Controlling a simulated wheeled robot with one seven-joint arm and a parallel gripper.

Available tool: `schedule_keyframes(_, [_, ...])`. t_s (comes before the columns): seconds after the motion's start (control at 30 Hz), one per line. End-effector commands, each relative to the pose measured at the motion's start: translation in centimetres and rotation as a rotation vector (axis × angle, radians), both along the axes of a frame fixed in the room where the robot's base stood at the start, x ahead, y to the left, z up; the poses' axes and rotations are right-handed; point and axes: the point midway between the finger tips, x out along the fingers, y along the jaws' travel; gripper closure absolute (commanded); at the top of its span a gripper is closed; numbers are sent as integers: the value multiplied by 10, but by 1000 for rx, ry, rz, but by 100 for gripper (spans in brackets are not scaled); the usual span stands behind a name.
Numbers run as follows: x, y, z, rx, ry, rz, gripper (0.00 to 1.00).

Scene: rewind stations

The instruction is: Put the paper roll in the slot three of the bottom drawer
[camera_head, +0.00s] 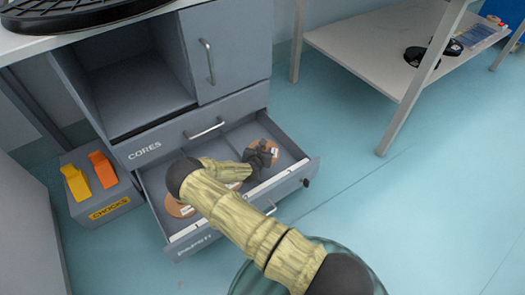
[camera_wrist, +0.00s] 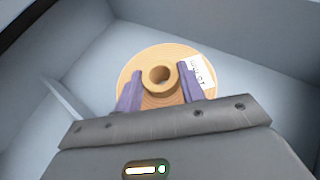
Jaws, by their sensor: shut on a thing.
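The bottom drawer (camera_head: 306,165) is pulled open, and its front label is partly hidden by my arm. The paper roll (camera_head: 268,148), a tan disc with a raised core and a white label, is inside the drawer's right-end compartment. In the wrist view the paper roll (camera_wrist: 150,58) lies between my purple fingers. My gripper (camera_wrist: 159,74) is shut on its raised core; my gripper also shows in the head view (camera_head: 261,153). Grey walls surround the roll, with a thin divider at left. I cannot tell whether it rests fully on the drawer floor.
Another tan roll (camera_head: 178,207) lies in the drawer's left compartment, and part of one shows in the middle behind my arm. A grey box (camera_head: 105,205) labelled CHOCKS with yellow and orange blocks stands left. A white shelf table (camera_head: 375,45) stands right. Floor between is clear.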

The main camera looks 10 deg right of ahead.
Motion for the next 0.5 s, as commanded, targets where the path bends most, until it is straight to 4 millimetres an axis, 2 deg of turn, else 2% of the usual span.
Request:
schedule_keyframes(0.03, [0,0,-1,0,0,0,57])
schedule_keyframes(0.13, [0,0,-1,0,0,0,39])
schedule_keyframes(0.5, [0,0,3,0,0,0,39])
